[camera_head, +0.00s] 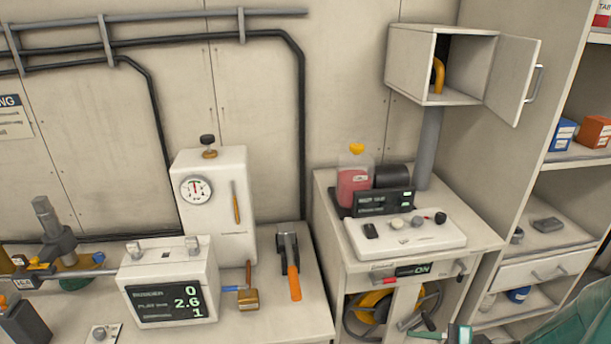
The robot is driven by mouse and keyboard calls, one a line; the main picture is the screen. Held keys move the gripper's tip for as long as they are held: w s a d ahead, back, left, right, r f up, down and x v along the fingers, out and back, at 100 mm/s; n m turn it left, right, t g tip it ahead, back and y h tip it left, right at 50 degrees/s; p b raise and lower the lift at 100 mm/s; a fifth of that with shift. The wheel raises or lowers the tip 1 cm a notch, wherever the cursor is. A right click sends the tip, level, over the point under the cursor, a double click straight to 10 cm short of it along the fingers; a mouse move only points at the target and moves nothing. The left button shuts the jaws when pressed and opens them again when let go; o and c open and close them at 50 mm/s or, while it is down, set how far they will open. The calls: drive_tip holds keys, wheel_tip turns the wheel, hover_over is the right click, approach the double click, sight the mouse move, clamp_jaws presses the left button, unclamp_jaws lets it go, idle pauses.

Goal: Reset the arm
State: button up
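Teal and grey parts (460,334) show at the bottom edge, right of centre, in front of the lower cabinet. They look like part of my arm or gripper, but they are cut off by the frame. A larger teal shape fills the bottom right corner; I cannot tell whether it is mine. I cannot make out two fingertips, or whether anything is held.
A wall box (435,97) has its door (515,82) swung open to the right. Below it, a cabinet (400,267) carries a red-filled bottle (353,184) and a control panel (405,236). A left bench holds a display box (168,283) and an orange-handled tool (293,280). Shelves (560,237) stand right.

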drive_tip(key=s+a+r+n+h, duration=0.4)
drive_tip(key=a+r+n+h, duration=0.2)
drive_tip(key=r, duration=0.4)
drive_tip(key=s+a+r+n+h, duration=0.3)
drive_tip(key=a+r+n+h, duration=0.3)
drive_tip(key=r+n, duration=0.4)
drive_tip(key=shift+s+r+n+g+h, duration=0.2)
drive_tip(key=shift+s+n+g+h, duration=0.2)
drive_tip(key=shift+h, duration=0.5)
